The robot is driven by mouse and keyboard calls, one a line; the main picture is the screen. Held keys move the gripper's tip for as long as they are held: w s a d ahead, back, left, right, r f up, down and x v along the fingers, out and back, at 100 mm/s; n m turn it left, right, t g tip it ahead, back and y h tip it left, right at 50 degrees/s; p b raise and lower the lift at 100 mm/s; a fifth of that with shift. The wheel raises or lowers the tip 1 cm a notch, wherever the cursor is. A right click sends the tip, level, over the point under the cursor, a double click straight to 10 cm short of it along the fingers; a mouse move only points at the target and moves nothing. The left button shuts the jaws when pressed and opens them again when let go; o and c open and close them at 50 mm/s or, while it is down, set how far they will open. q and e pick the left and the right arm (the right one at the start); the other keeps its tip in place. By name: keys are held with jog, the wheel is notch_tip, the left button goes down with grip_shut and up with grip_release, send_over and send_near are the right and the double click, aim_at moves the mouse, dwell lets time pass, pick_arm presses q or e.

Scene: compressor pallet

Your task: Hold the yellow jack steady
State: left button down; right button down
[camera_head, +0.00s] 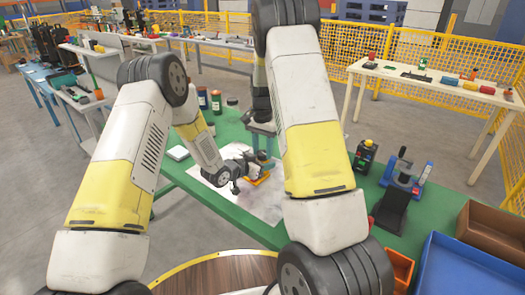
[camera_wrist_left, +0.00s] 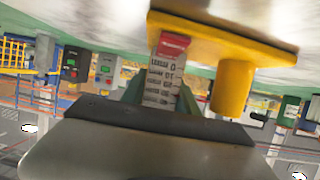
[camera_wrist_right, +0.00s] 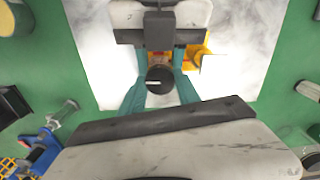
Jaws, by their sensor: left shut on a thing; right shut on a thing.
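The yellow jack (camera_head: 261,180) stands on a white marbled sheet on the green table; in the left wrist view its yellow base and post (camera_wrist_left: 233,88) appear upside down. My left gripper (camera_head: 237,183) is low beside it. In the left wrist view its green fingers (camera_wrist_left: 160,95) are shut on a part with a marked scale and red end (camera_wrist_left: 172,46). My right gripper (camera_head: 262,130) is above, pointing down. In the right wrist view its teal fingers (camera_wrist_right: 160,92) are closed around a dark round knob (camera_wrist_right: 160,78). Yellow parts (camera_wrist_right: 194,56) show beyond it, partly hidden by my left gripper.
Black and blue devices (camera_head: 396,185) stand on the table at right. A brown tray (camera_head: 490,228) and a blue bin (camera_head: 455,270) are at front right. Jars (camera_head: 216,101) stand at the back. The marbled sheet (camera_head: 265,208) has bare room in front.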

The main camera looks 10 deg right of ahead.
aim_at(263, 153)
jog(key=c, duration=0.9)
grip_release()
jog(key=shift+o, duration=0.2)
jog(key=shift+r, duration=0.1)
notch_tip(263, 153, up, 12)
pick_arm(q)
jog(key=c, duration=0.8)
grip_release()
jog(key=shift+c, duration=0.2)
